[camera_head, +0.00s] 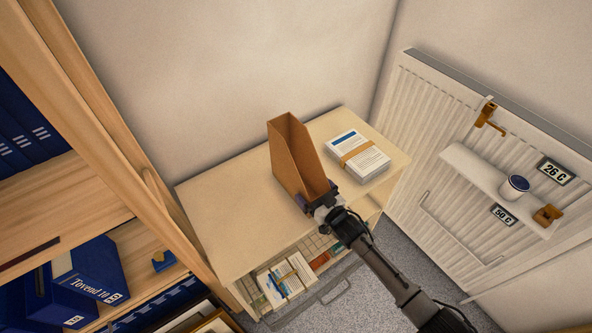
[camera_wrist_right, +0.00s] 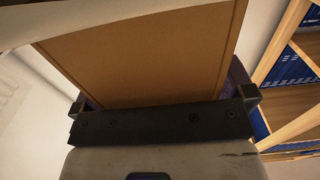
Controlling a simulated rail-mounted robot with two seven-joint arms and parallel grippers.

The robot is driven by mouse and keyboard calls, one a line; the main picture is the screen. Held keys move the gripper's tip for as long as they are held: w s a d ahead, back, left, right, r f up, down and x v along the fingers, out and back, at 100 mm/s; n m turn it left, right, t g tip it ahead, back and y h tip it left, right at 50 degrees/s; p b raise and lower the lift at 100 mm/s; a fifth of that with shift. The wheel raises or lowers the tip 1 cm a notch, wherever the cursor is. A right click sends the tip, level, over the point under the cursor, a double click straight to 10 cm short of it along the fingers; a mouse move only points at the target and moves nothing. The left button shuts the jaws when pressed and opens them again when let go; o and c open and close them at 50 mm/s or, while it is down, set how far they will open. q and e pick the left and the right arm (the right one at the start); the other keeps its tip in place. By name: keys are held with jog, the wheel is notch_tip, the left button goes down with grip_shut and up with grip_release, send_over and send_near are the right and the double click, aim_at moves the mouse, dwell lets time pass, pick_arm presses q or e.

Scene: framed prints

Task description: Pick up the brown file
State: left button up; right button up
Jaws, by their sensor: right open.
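The brown file (camera_head: 292,155) is an upright, open-topped holder on the pale wooden cabinet top (camera_head: 225,215). My right gripper (camera_head: 318,196) is at the file's near lower end. Its jaws are open, with one finger at each side of that end. In the right wrist view the brown file (camera_wrist_right: 145,60) fills the space between the fingers of my right gripper (camera_wrist_right: 165,100). Whether the fingers touch its sides cannot be told. My left gripper is not in view.
A banded paper stack (camera_head: 357,157) lies right of the file. An open drawer (camera_head: 300,285) below holds papers. A wooden shelf (camera_head: 150,190) with blue binders (camera_head: 95,275) stands left. A radiator (camera_head: 430,130) with a small ledge and cup (camera_head: 514,187) is right.

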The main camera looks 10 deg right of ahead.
jog(key=c, duration=0.8)
jog(key=shift+c, duration=0.2)
